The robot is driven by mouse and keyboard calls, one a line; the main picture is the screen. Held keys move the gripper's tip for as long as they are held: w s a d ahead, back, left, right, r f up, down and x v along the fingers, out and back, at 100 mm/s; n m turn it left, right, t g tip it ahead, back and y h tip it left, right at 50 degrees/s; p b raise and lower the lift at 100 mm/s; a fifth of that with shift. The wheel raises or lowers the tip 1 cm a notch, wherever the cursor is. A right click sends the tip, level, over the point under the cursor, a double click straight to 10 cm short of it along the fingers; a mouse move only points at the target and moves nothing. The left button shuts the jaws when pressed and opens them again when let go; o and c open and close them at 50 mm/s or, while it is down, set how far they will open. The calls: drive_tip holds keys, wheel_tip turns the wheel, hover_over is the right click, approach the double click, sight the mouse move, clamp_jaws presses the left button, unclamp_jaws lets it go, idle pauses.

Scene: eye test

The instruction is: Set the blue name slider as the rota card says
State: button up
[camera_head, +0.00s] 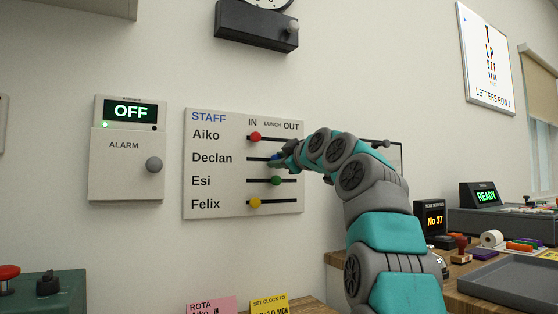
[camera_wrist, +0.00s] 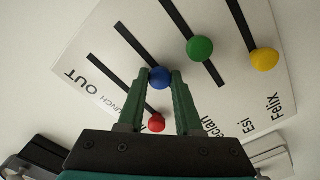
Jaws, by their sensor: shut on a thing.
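The white staff board (camera_head: 215,183) on the wall has IN, LUNCH and OUT columns and a slot for each name. My gripper (camera_head: 281,161) is shut on the blue knob (camera_wrist: 160,78) in Declan's row. The knob stands about under LUNCH, level with the green one; the fingers partly hide it in the head view (camera_head: 275,157). Aiko's red knob (camera_head: 255,137) is at IN, Esi's green knob (camera_head: 276,181) at LUNCH, Felix's yellow knob (camera_head: 255,202) at IN. The pink rota card (camera_head: 211,306) is cut off by the lower edge; only "ROTA" and "Aiko IN" show.
An alarm box (camera_head: 127,175) reading OFF, with a grey knob, hangs left of the board. A clock unit (camera_head: 257,25) is above. A yellow clock note (camera_head: 270,306) lies below. A grey tray (camera_head: 510,280) and small items stand on the bench at right.

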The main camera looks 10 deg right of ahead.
clamp_jaws()
idle(0.8)
drive_tip(key=shift+w+d+r, duration=0.1)
drive_tip(key=shift+d+r, duration=0.05)
drive_tip(key=shift+d, duration=0.25)
drive_tip(key=shift+w+d+p, duration=0.25)
drive_tip(key=shift+d+p, duration=0.15)
drive_tip(key=shift+d, duration=0.5)
drive_tip(key=shift+w+d+p, duration=0.3)
drive_tip(key=shift+d+p, duration=0.15)
drive_tip(key=shift+d, duration=0.4)
drive_tip(key=shift+w+d+p, duration=0.25)
drive_tip(key=shift+d+p, duration=0.15)
drive_tip(key=shift+d, duration=0.5)
drive_tip(key=o, duration=0.9)
unclamp_jaws()
